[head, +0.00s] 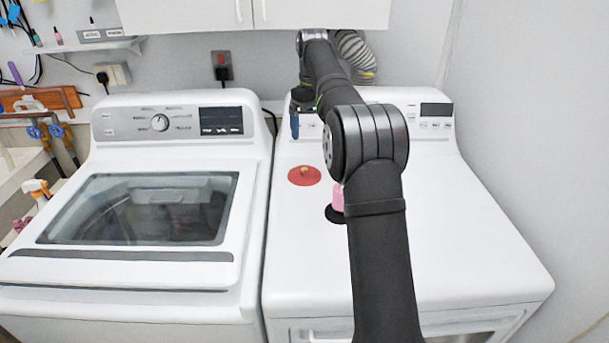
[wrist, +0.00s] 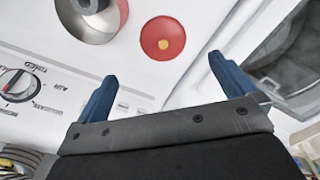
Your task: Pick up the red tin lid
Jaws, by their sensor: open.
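The red tin lid (head: 304,176) is a flat red disc with a small gold-coloured knob at its centre. It lies on the white top of the right-hand machine, near its left edge. In the wrist view the lid (wrist: 158,27) is beyond the fingertips, roughly centred between them, and nothing touches it. My gripper (head: 295,124) hangs behind the lid in the head view, near the control panel. In the wrist view my gripper (wrist: 162,68) shows two blue fingers wide apart with nothing between them.
A round metal item (wrist: 85,25) shows left of the lid in the wrist view. The machine's top (head: 480,240) is clear at the right.

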